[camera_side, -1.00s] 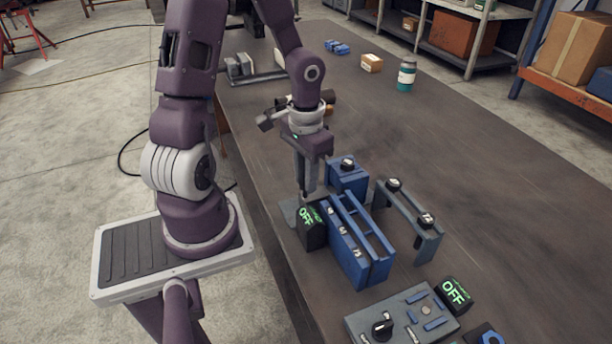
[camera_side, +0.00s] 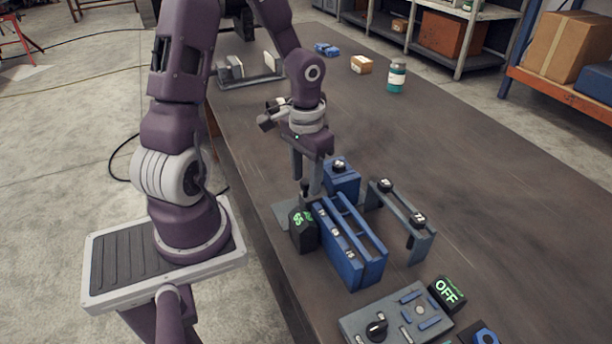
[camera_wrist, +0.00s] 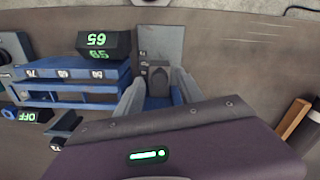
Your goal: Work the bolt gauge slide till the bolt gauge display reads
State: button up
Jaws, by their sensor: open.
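A small black display (camera_side: 303,228) with a green two-digit number stands beside a grey plate (camera_side: 284,212). In the wrist view the display (camera_wrist: 97,53) seems to read 65, though it appears turned around and I cannot be sure of the digits. A dark knob (camera_wrist: 157,78), apparently the slide's, stands at the edge of the grey plate (camera_wrist: 160,40). My gripper (camera_side: 308,190) points down over this spot. In the wrist view my gripper (camera_wrist: 157,88) is open, with a finger on each side of the knob; contact is unclear.
Blue slotted blocks (camera_side: 352,245) with labelled tops stand right beside the display. A blue box (camera_side: 341,180) and grey bridge (camera_side: 402,222) stand behind. A grey panel (camera_side: 395,318) and a second display (camera_side: 448,292) reading OFF are in front.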

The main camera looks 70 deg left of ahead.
notch_tip(320, 180, up, 6)
jog(key=shift+r, duration=0.5)
jog(key=shift+d+r, duration=0.2)
jog(key=shift+r, duration=0.05)
jog(key=s+d+r+m+t, duration=0.3)
jog(key=s+d+r+t, duration=0.2)
jog(key=s+d+r, duration=0.5)
notch_tip(320, 180, up, 2)
jog(key=shift+d+r+t, duration=0.1)
jog(key=shift+d+t, duration=0.2)
jog(key=shift+d, duration=0.9)
